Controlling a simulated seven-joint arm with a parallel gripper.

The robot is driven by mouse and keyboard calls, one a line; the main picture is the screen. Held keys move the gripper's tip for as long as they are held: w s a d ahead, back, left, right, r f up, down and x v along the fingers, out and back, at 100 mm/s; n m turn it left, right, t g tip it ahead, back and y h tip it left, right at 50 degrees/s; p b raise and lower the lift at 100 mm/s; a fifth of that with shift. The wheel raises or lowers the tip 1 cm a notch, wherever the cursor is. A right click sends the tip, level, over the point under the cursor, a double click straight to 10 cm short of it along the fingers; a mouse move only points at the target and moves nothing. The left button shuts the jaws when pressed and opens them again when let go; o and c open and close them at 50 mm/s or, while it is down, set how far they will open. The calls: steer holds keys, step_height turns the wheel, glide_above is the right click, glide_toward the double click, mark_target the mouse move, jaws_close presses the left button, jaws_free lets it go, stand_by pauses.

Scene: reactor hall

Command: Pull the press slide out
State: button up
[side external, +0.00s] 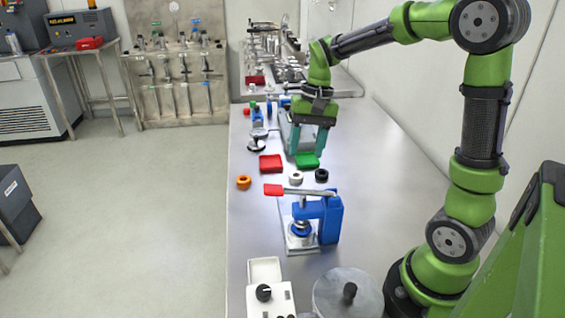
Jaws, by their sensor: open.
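The blue press (331,221) stands on the bench in the side external view, with a silver lever ending in a red grip (273,190) that points left. A silver plate (294,245), which looks like the press slide, lies at the foot of the press under its ram. I cannot tell how far out it sits. My gripper (307,150) points down with its teal fingers apart, behind the press and farther along the bench. It is open and appears empty, above or close to a green block (307,161); the exact gap is unclear.
A red block (270,164), an orange ring (243,182), a white ring (295,178) and a black ring (321,175) lie behind the press. A white knobbed box (270,298) and a round lid (340,295) stand in front. The bench right of the press is clear.

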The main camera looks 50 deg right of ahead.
mark_target(298, 204)
steer(key=w+d+f+m+g, duration=0.2)
steer(key=w+d, duration=0.1)
steer(key=shift+m+g+y, duration=0.3)
steer(key=shift+m+y, duration=0.2)
steer(key=shift+y, duration=0.3)
steer(key=x, duration=1)
steer(key=a+x, duration=0.1)
steer(key=x, duration=0.4)
steer(key=shift+s+a+r, duration=0.15)
steer(key=shift+s, duration=0.1)
jaws_close()
